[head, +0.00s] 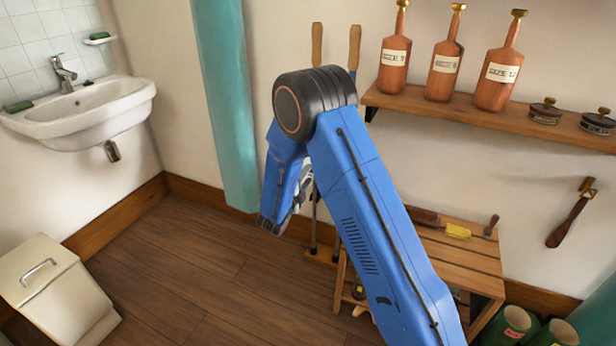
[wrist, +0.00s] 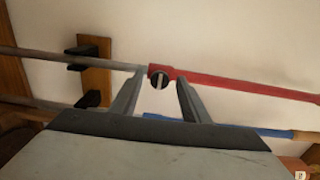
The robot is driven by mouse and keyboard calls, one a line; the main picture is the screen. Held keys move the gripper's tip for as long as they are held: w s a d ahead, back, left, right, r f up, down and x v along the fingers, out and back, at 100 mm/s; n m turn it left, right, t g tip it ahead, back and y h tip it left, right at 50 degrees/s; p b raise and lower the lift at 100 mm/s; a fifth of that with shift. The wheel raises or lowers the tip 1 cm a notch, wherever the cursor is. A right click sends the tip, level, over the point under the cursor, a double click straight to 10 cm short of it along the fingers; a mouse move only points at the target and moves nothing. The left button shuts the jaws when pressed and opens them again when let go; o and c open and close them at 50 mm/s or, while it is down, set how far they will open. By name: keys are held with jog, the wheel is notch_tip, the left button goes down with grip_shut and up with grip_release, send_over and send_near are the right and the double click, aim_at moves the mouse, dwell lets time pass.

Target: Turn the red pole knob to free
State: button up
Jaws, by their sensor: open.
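In the wrist view a red pole (wrist: 240,87) runs across the pale wall, joined at its left end to a grey shaft (wrist: 60,60). A small round dark knob (wrist: 159,80) with a light bar across it sits at that joint. My gripper (wrist: 162,76) is open, and the knob appears between its two fingertips. I cannot tell whether either finger touches it. In the head view my blue arm hides the red pole's knob, and my gripper (head: 303,188) only partly shows beside the arm.
A blue pole (wrist: 225,129) lies alongside the red one in the wrist view, near a wooden bracket with black clips (wrist: 94,70). A bottle shelf (head: 470,115) and slatted bench (head: 460,255) stand right. A sink (head: 85,110) and bin (head: 55,290) stand left, with clear floor between.

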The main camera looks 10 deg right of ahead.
jog(key=v, duration=1.6)
jog(key=shift+r, duration=0.1)
jog(key=s+d+r+m+g+h, duration=0.1)
jog(key=s+d+r+m+g, duration=0.45)
jog(key=d+m, duration=0.4)
jog(key=s+d+r+m+g+h, duration=0.1)
jog(key=s+d+r+m+g, duration=0.5)
jog(key=d+m, duration=0.4)
jog(key=s+d+r+m+g+y, duration=0.1)
jog(key=s+d+r+m+y, duration=0.15)
jog(key=s+m, duration=0.65)
jog(key=s+d+r+m+g+y, duration=0.15)
jog(key=s+d+m+y, duration=0.35)
jog(key=s, duration=0.6)
jog(key=s+a+r+m+t+y, duration=0.4)
jog(key=s+a+m, duration=0.3)
jog(key=m, duration=0.6)
jog(key=shift+s+a+y, duration=0.35)
jog(key=shift+s+y, duration=0.2)
jog(key=shift+s, duration=0.35)
